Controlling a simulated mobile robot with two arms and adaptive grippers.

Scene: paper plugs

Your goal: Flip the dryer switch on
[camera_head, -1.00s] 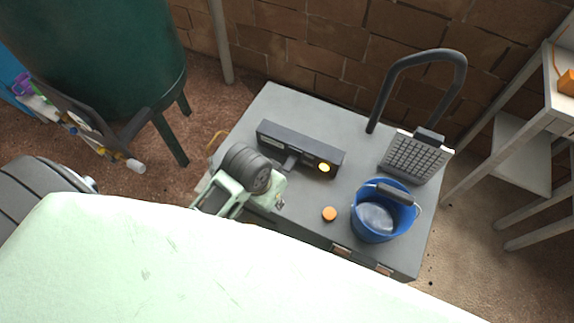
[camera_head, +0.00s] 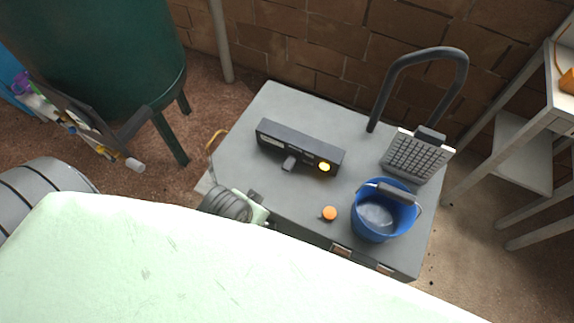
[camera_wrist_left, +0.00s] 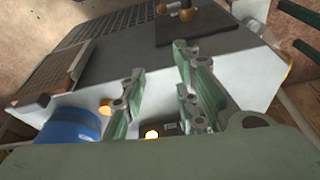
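A dark control box (camera_head: 275,138) lies on the grey-topped unit (camera_head: 243,120). It has a round yellow lit spot (camera_head: 324,167) at its right end and a small grey lever-like piece (camera_head: 289,163) at its front, which may be the dryer switch. My left gripper (camera_head: 262,208) is at the unit's front left edge, apart from the box and partly hidden by my pale green body. In the left wrist view my left gripper (camera_wrist_left: 160,100) has its two green fingers spread with nothing between them. My right gripper is not in view.
A blue bucket (camera_head: 367,222), an orange knob (camera_head: 329,213) and a mesh screen (camera_head: 416,157) with a tall dark handle (camera_head: 378,95) occupy the unit's right side. A green tank (camera_head: 95,65) stands at left and a white shelf (camera_head: 520,155) at right. The brick wall is behind.

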